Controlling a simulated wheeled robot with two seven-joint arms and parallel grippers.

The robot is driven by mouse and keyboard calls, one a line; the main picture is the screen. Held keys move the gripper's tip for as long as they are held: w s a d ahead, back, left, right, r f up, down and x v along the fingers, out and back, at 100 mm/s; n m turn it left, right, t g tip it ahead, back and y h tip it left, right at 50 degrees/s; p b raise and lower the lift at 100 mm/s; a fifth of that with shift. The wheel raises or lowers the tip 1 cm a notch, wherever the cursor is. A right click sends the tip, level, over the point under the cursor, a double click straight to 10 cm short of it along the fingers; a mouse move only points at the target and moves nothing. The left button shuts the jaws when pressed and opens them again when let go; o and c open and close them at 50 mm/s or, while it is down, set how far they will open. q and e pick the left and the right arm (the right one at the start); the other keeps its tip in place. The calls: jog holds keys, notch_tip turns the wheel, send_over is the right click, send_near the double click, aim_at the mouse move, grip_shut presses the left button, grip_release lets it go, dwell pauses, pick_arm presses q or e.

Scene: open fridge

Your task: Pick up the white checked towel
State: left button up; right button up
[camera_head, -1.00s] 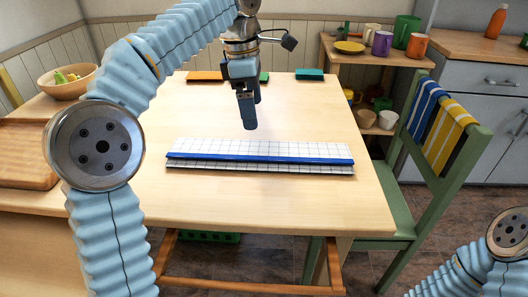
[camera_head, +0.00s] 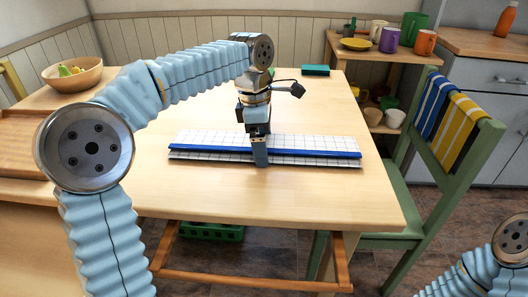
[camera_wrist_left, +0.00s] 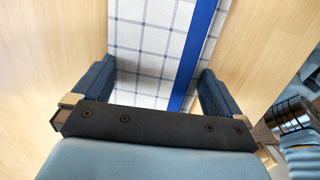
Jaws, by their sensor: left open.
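The white checked towel (camera_head: 210,140) lies folded in a long strip across the wooden table, with a blue stripe along its length. It also shows in the left wrist view (camera_wrist_left: 150,45). My left gripper (camera_head: 260,160) is down at the middle of the towel. In the left wrist view my left gripper (camera_wrist_left: 155,85) is open, with one finger on each side of the towel's width. The gripper hides a small middle part of the towel in the head view. My right gripper is not in view; only part of my right arm shows at the lower right.
The table (camera_head: 300,205) is clear around the towel. A fruit bowl (camera_head: 72,75) stands at the left. A green chair (camera_head: 465,170) with blue and yellow striped towels (camera_head: 455,130) stands to the right. A teal item (camera_head: 315,70) lies at the table's far edge.

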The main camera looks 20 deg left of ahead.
pick_arm(q)
jog(key=c, duration=0.8)
jog(key=shift+o, duration=0.2)
jog(key=shift+r, duration=0.15)
jog(key=shift+r, duration=0.2)
notch_tip(320, 180, up, 3)
jog(key=shift+f+p, duration=0.1)
jog(key=shift+p, duration=0.3)
jog(key=s+d+r, duration=0.6)
jog(key=s+r, duration=0.3)
jog(key=s, duration=0.3)
jog(key=shift+s+r, duration=0.3)
jog(key=shift+s, duration=0.1)
